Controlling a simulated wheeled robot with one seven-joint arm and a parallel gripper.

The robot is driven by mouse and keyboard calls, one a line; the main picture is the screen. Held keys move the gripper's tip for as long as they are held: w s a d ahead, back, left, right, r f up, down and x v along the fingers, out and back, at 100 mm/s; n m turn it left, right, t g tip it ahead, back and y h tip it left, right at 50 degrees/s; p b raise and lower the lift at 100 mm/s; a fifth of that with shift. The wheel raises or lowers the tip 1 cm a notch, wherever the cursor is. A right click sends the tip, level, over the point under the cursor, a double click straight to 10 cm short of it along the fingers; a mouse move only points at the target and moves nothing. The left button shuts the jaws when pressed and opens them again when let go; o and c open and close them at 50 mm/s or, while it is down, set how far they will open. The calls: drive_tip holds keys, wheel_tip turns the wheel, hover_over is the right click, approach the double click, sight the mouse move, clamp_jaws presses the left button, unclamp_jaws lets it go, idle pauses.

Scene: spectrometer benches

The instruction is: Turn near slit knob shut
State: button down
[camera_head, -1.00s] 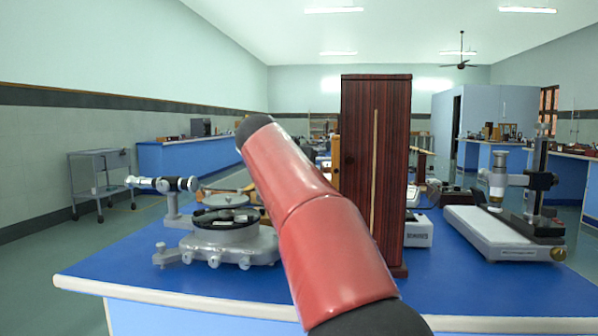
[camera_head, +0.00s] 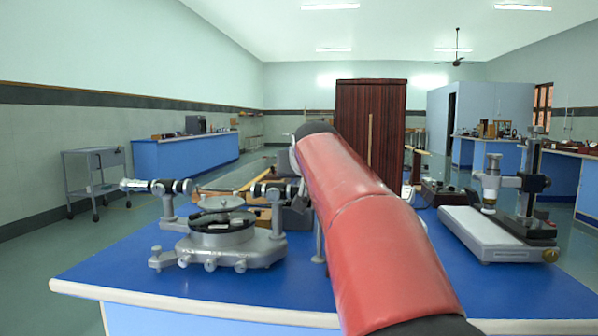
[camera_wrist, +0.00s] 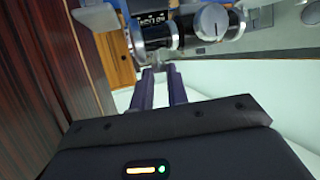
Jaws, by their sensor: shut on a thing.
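The spectrometer (camera_head: 225,243) stands on the blue bench, with a round table and a tube on either side. Its right tube (camera_head: 272,190) is partly hidden by my red arm in the head view. In the wrist view a black and silver tube (camera_wrist: 184,33) with a round silver disc crosses the top. My gripper (camera_wrist: 160,70) has its two dark fingers close together just below the silver end of this tube. It is shut on the small slit knob there, which the fingertips mostly hide. The knob's turn angle cannot be told. The head view hides my gripper behind the arm.
A tall dark red wooden case (camera_head: 354,112) stands behind my arm. A white-based instrument with an upright column (camera_head: 492,233) sits on the right of the blue bench (camera_head: 140,268). The bench's front left is clear. A grey trolley (camera_head: 95,175) stands away at the left.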

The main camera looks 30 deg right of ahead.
idle(0.3)
drive_tip(key=c, duration=1.4)
unclamp_jaws()
drive_tip(key=shift+o, duration=0.2)
drive_tip(key=v, duration=0.8)
drive_tip(key=shift+b, duration=0.4)
